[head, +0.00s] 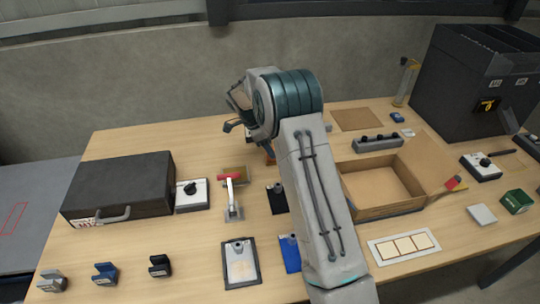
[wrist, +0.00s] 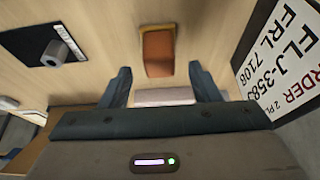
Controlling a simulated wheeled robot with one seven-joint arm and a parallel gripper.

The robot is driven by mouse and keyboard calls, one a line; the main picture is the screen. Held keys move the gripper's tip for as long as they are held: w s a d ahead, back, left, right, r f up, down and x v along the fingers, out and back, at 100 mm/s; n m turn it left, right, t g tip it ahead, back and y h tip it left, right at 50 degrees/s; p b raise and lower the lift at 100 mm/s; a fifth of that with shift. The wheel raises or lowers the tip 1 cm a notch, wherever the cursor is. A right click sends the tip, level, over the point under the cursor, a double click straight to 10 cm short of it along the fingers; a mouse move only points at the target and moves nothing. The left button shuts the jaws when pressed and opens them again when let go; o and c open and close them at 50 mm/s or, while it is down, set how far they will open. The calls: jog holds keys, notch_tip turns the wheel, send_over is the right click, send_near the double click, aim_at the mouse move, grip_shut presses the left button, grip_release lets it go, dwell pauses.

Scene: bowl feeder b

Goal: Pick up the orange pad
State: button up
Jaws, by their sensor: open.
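The orange pad (wrist: 158,54) lies on the wooden table in the wrist view, at the upper middle, within a darker brown rim. In the head view a small orange patch (head: 270,156) shows beside my arm; the arm hides most of that spot. My gripper (wrist: 160,70) is open, with its two dark fingers left and right of the pad's near side in the wrist view. Nothing is held. I cannot tell the height of the fingers above the pad. In the head view my gripper (head: 232,126) is partly hidden by my wrist.
In the wrist view, a black plate with a grey cylinder (wrist: 55,52) lies left and a white printed label (wrist: 285,62) right. A pale block (wrist: 165,97) shows between the fingers. In the head view, a red-handled clamp (head: 231,190) stands left, an open cardboard box (head: 385,211) right.

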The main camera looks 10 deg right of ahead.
jog(key=p+x, duration=0.1)
jog(key=x, duration=0.3)
jog(key=shift+f, duration=0.25)
jog(key=shift+a, duration=0.1)
jog(key=c, duration=1)
jog(key=shift+r, duration=0.2)
jog(key=shift+r, duration=0.25)
jog(key=r, duration=0.1)
jog(key=r+b, duration=0.1)
jog(key=d+r, duration=0.1)
jog(key=shift+s+r+b, duration=0.25)
jog(key=shift+r+b, duration=0.1)
jog(key=shift+r, duration=0.05)
jog(key=s+d+r, duration=0.2)
jog(key=d, duration=0.1)
jog(key=s+d+r+b, duration=0.1)
jog(key=d+r, duration=0.1)
jog(key=d, duration=0.1)
jog(key=s+d+r+b, duration=0.1)
jog(key=s+d+r, duration=0.1)
jog(key=d, duration=0.1)
jog(key=shift+s+r, duration=0.2)
jog(key=shift+s, duration=0.15)
